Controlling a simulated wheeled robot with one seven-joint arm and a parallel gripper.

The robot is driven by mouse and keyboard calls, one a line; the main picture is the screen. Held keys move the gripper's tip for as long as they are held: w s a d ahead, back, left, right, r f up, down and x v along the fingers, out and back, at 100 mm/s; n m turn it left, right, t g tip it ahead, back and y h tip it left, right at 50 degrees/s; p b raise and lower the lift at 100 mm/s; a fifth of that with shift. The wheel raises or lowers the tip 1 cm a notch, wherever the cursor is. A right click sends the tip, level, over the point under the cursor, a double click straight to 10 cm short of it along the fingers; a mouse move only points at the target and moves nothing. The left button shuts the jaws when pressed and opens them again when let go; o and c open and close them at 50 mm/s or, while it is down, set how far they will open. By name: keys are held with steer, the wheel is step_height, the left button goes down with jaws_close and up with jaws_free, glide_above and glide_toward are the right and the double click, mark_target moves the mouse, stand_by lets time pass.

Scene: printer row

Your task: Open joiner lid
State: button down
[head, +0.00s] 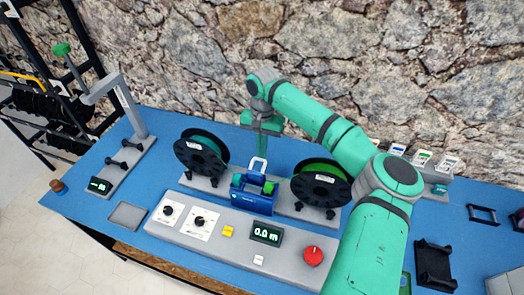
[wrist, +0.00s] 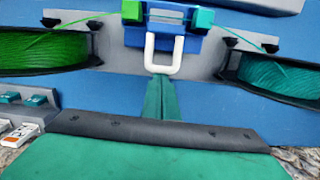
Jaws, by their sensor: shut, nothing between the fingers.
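The joiner (head: 252,198) is a small blue box between two filament spools, with a green block and a teal block on top. A white U-shaped handle (head: 258,165) rises at its back. In the wrist view the handle (wrist: 164,62) reaches from the blue joiner (wrist: 170,29) toward my gripper. My gripper (wrist: 161,80) is shut and empty, its teal fingertips at the closed end of the handle. I cannot tell whether they touch it. In the head view my gripper (head: 260,148) is behind the joiner. The lid's exact angle is unclear.
A teal spool (head: 201,152) and a green spool (head: 321,183) flank the joiner closely. A grey control panel (head: 225,236) with knobs, display and red button (head: 313,256) lies in front. A stone wall (head: 185,50) stands behind the blue bench (head: 90,205).

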steer(key=shift+s, duration=0.1)
steer(key=shift+s+a+r+t+h, duration=0.2)
steer(key=shift+s+r+t, duration=0.25)
steer(key=shift+t, duration=0.3)
steer(key=shift+s+a+r+t+h, duration=0.1)
steer(key=shift+s+r+t+h, duration=0.25)
steer(key=shift+t, duration=0.4)
step_height(320, 180, up, 9)
steer(key=w, duration=0.2)
steer(key=shift+d, duration=0.2)
steer(key=shift+w, duration=0.1)
